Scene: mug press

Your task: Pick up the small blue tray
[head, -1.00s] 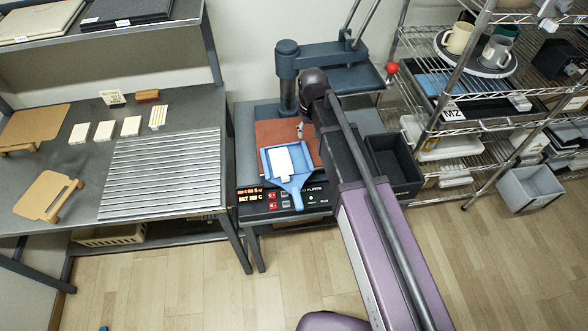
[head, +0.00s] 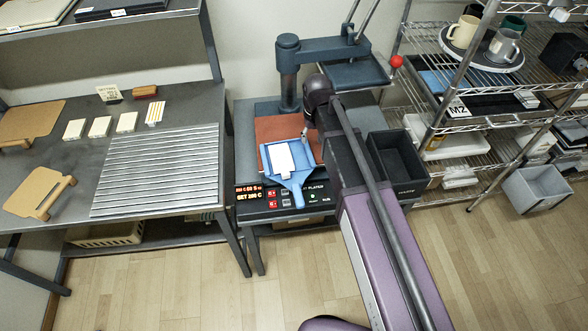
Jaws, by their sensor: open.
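The small blue tray (head: 299,180) lies at the front of the heat press, over the front part of its reddish-brown pad (head: 277,127). A white rectangular piece (head: 283,157) lies in the tray, and the tray's handle points toward the front edge above the control panel. My gripper (head: 307,135) is just right of the tray's back corner, over the pad. It is small in the picture and partly hidden by my own arm. It looks open, and I see nothing held. Whether it touches the tray I cannot tell.
The press's upper plate (head: 352,69) is swung to the back right, with a red knob (head: 397,61). A black bin (head: 398,157) stands right of the press. A wire shelf (head: 480,124) with mugs (head: 463,32) is at right. A table with a slatted metal plate (head: 158,172) is at left.

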